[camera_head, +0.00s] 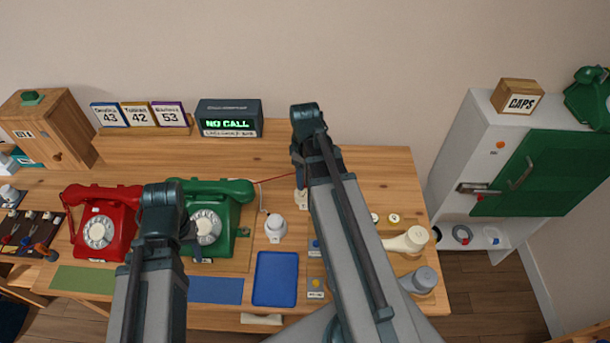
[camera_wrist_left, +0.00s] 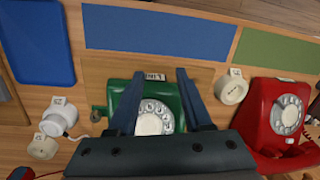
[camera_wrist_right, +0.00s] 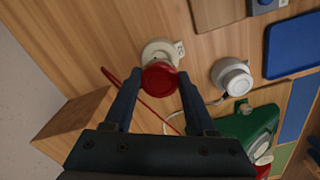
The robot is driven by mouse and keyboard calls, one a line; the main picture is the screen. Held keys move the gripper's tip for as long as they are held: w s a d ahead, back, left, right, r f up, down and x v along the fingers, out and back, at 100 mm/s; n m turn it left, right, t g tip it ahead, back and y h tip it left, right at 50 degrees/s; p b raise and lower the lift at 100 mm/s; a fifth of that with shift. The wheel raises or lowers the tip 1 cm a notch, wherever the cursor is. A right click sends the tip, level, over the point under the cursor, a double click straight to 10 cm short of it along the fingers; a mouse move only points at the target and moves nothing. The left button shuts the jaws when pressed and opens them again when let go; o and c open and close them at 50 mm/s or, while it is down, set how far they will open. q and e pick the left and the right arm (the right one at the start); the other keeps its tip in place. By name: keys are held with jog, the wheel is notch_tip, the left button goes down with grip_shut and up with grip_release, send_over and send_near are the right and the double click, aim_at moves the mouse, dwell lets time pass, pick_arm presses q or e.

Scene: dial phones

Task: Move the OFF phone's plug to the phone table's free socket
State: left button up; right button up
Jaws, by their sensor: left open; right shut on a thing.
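My right gripper (camera_wrist_right: 160,80) is shut on a red plug (camera_wrist_right: 158,82) with a red cord. The plug overlaps a white round socket (camera_wrist_right: 159,50) in the right wrist view; in the left wrist view that socket (camera_wrist_left: 42,146) shows apart from the plug (camera_wrist_left: 22,173). A white plug (camera_wrist_right: 232,78) with a white cord sits beside it. My left gripper (camera_wrist_left: 156,72) is open and empty over the green phone (camera_wrist_left: 165,105). The red phone (camera_head: 103,225) stands left of it. A white round socket (camera_wrist_left: 230,90) between the phones looks empty. Which phone is OFF is unclear.
A display reading NO CALL (camera_head: 229,118) and several number cards (camera_head: 138,114) stand at the back. A blue tray (camera_head: 275,278) lies in front. A white handset-like thing (camera_head: 407,240) and a grey knob (camera_head: 424,279) are on the right. A cabinet (camera_head: 470,150) stands farther right.

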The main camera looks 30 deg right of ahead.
pick_arm(q)
jog(key=shift+f+b, duration=1.45)
jog(key=shift+f, duration=0.35)
pick_arm(e)
jog(key=shift+f, duration=1.85)
pick_arm(q)
jog(key=shift+f+b, duration=0.7)
pick_arm(e)
jog(key=shift+f, duration=0.7)
jog(key=shift+r, duration=0.1)
pick_arm(q)
jog(key=shift+r, duration=0.1)
pick_arm(e)
jog(key=o, duration=1.3)
jog(key=shift+c, duration=0.2)
notch_tip(320, 180, up, 14)
jog(key=p, duration=1.4)
pick_arm(q)
notch_tip(320, 180, up, 14)
